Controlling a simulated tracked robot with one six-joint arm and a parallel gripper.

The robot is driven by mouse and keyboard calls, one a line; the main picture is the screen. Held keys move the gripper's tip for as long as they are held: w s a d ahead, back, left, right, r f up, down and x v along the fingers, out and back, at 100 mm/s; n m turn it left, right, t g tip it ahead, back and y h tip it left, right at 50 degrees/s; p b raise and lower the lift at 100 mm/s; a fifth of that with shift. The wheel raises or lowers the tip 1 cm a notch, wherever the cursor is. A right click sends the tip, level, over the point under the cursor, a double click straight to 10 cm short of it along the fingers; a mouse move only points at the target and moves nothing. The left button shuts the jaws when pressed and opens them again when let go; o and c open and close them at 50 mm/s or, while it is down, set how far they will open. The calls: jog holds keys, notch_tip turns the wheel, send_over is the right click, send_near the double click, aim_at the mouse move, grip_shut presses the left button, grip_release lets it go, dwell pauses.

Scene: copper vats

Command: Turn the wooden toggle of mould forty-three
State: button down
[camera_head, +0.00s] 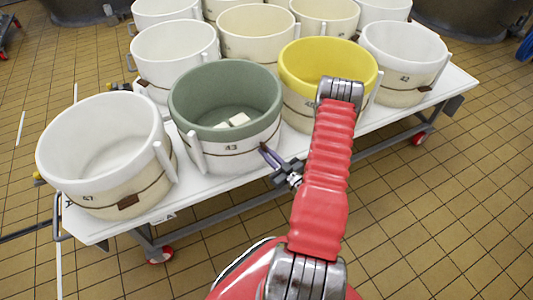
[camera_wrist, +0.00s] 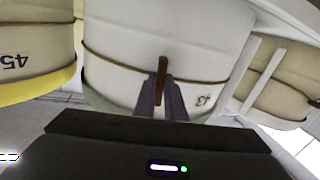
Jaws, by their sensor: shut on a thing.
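Mould forty-three (camera_head: 236,150) is a white tub with a green inside, in the front row on the white table. It also shows upside down in the wrist view (camera_wrist: 115,65), with its number at the right. Its wooden toggle (camera_wrist: 163,66) is a dark brown bar standing across the brown cord around the tub. My gripper (camera_head: 265,151) reaches the tub's right front side. In the wrist view my gripper (camera_wrist: 162,98) has its two grey fingers shut on the toggle, one on each side. The head view does not show the toggle clearly.
The yellow-lined mould (camera_head: 318,70) stands close on the right, and mould forty-seven (camera_head: 105,150) on the left. More white tubs stand behind. The white wheeled table (camera_head: 215,188) has its front edge beneath my gripper. The tiled floor (camera_head: 445,190) at the right is clear.

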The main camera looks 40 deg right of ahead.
jog(key=shift+f+m, duration=0.1)
jog(key=shift+m, duration=0.4)
jog(key=c, duration=1.8)
grip_release()
jog(key=shift+s+a, duration=0.2)
jog(key=shift+s, duration=2.1)
jog(key=shift+s+a, duration=0.15)
jog(key=shift+s, duration=2.15)
jog(key=shift+s+a, duration=0.2)
jog(key=shift+s, duration=2.1)
